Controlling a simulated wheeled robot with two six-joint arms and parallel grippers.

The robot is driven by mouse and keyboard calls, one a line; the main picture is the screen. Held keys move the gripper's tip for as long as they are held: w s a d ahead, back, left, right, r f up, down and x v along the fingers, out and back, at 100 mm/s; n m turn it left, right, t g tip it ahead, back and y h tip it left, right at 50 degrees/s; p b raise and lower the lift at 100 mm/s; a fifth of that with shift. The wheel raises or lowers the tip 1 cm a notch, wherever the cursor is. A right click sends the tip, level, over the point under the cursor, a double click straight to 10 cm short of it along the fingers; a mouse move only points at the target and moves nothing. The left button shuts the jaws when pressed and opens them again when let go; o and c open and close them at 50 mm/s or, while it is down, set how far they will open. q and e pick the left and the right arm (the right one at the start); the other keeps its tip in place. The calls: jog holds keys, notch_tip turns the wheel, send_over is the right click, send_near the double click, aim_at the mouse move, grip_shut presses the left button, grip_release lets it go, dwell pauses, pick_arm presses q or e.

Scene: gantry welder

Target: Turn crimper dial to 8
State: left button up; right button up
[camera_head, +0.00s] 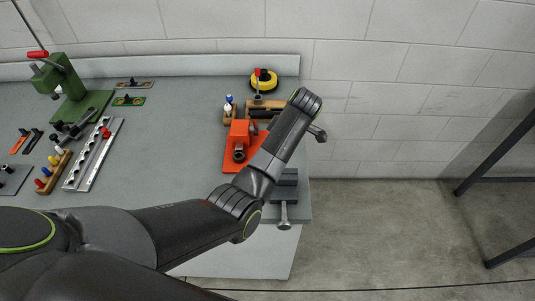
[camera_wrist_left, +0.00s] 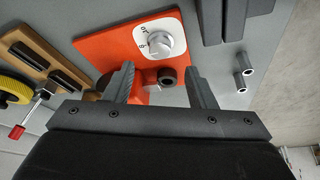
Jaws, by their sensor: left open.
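The orange crimper (camera_head: 239,133) stands on its orange plate near the right end of the bench, partly covered by my left arm. In the left wrist view, its plate (camera_wrist_left: 105,48) carries a white dial face with figures that look like 8 and 10. A round grey dial knob (camera_wrist_left: 167,42) sits on that face; its pointer is not clear. My left gripper (camera_wrist_left: 160,72) is open. Its fingers are apart on either side of the crimper's orange body and dark cylinder (camera_wrist_left: 167,77), with the knob beyond the tips. My right gripper is not in view.
A dark clamp (camera_head: 287,190) with a silver screw sits at the bench's right edge. A wooden rack (camera_head: 265,109) and a yellow ring (camera_head: 265,83) stand behind the crimper. A green press (camera_head: 78,100) and a silver rail (camera_head: 92,155) are left. The bench middle is clear.

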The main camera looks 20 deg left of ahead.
pick_arm(q)
jog(key=p+v, duration=0.4)
jog(key=v, duration=0.6)
jog(key=shift+d+r, duration=0.2)
jog(key=shift+r, duration=0.1)
jog(key=shift+s+f, duration=0.1)
jog(key=shift+s, duration=0.05)
